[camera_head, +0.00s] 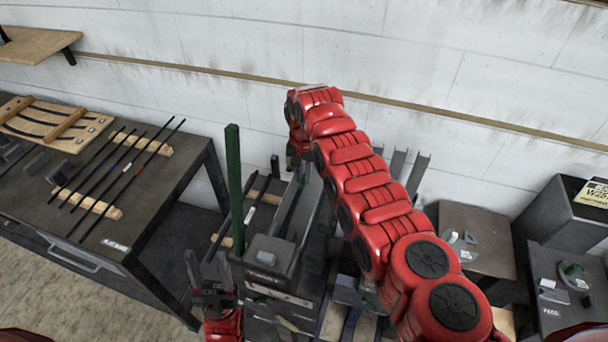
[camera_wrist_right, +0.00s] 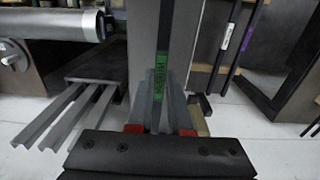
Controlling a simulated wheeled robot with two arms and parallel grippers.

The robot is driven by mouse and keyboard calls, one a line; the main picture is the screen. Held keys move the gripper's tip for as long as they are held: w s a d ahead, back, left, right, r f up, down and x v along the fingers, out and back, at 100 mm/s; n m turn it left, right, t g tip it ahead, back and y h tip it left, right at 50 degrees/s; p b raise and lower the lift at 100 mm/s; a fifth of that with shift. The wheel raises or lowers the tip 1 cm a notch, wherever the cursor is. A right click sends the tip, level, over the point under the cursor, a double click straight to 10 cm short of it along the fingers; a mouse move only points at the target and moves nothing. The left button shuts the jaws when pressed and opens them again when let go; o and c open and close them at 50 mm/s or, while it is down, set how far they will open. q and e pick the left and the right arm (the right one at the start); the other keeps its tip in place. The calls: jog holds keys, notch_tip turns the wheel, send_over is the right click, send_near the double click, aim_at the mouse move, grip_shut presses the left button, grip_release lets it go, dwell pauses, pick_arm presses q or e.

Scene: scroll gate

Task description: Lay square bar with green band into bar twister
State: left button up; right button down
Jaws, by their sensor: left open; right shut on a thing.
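The square bar with green band (camera_wrist_right: 164,75) is a dark bar running lengthwise in the right wrist view, its lettered green band just ahead of my fingers. My right gripper (camera_wrist_right: 163,95) is shut on it. The bar appears over a wide grey surface; whether it touches that surface is unclear. The bar twister appears to be the dark machine with a long trough (camera_head: 268,256) in the middle of the head view. The right arm reaches over to its far end, where the gripper is mostly hidden. My left gripper (camera_head: 211,275) is open and empty, left of the machine's near end.
A dark workbench (camera_head: 135,215) at left carries several bars on wooden supports (camera_head: 92,203). A tall green post (camera_head: 235,185) rises beside the machine. Another bar with a white band (camera_wrist_right: 227,37) lies on a rack nearby. Grey angle bars (camera_wrist_right: 75,115) jut out at left.

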jog(key=shift+w+f, duration=0.1)
jog(key=shift+f, duration=0.1)
dwell(0.5)
jog(key=c, duration=0.8)
grip_release()
jog(key=shift+o, duration=0.2)
jog(key=shift+r+b, duration=0.1)
jog(key=shift+b, duration=0.25)
jog(key=shift+r, duration=0.3)
notch_tip(320, 180, up, 7)
jog(key=b, duration=0.3)
jog(key=shift+f+b, duration=0.1)
jog(key=shift+b, duration=0.3)
notch_tip(320, 180, up, 10)
jog(key=p, duration=0.5)
jog(key=shift+p, duration=0.35)
